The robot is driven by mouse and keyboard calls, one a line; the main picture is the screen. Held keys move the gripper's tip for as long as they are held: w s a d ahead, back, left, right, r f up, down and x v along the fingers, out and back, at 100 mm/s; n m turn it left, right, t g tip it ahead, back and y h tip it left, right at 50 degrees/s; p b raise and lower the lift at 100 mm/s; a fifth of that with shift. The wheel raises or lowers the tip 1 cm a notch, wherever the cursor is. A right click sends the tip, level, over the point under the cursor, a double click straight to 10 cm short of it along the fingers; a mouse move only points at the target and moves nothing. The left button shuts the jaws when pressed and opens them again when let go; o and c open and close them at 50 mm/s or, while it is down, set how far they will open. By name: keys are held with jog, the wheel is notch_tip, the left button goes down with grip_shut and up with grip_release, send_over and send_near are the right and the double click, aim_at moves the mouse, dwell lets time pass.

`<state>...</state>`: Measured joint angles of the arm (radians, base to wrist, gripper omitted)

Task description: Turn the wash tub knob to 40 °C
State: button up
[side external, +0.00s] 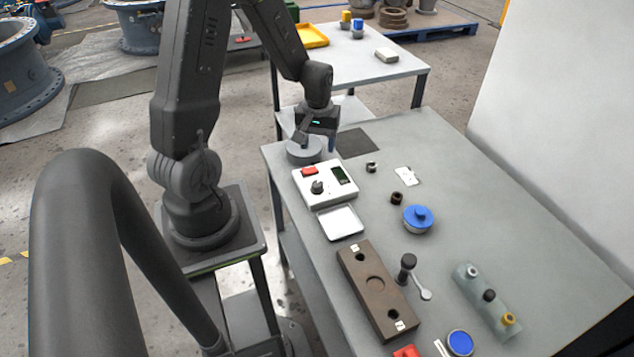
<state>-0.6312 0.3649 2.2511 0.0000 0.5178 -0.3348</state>
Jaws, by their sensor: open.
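A white box-shaped unit (325,201) sits near the left edge of the grey table. On its top are a dark knob (317,187), a red switch or button (309,171) and a dark green display (342,175). The knob's marks and the display's reading are too small to make out. My gripper (319,143) is open, pointing down behind the unit and above a round grey disc-like object (303,151). It is apart from the knob. Whether the fingers touch the grey object cannot be told.
A shallow white tray (340,222) lies directly in front of the unit.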

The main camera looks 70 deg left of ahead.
aim_at(317, 184)
notch_tip(317, 184, down, 14)
jog(key=shift+s+a+f, duration=0.1)
jog(key=shift+a+f, duration=0.05)
dwell(0.5)
jog(key=shift+c, duration=0.4)
jog(key=c, duration=0.8)
jog(key=shift+c, duration=0.2)
